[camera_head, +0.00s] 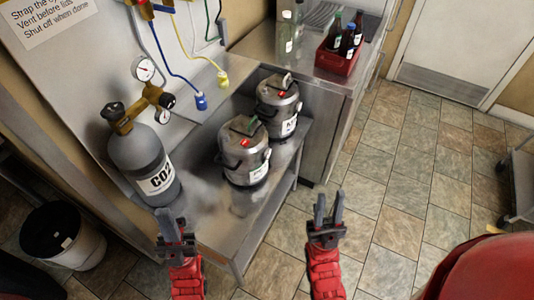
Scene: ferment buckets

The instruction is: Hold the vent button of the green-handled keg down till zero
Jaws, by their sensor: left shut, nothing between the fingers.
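The green-handled keg (247,165) is a steel keg standing upright on the low steel bench. Its green handle (253,124) and red vent button (245,142) show on its lid. A second steel keg (279,108) stands just behind it to the right, with its own red button (283,86) and a pale handle. My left gripper (172,223) is shut and empty at the bench's front edge, below and left of the green-handled keg. My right gripper (328,210) is open and empty over the tiled floor, right of the bench. Neither touches a keg.
A grey CO2 cylinder (140,158) with gauges stands left of the kegs. Blue (200,102) and yellow (222,79) hose connectors hang behind them. A red crate of bottles (338,62) sits on the back counter. The bench front (215,220) is bare.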

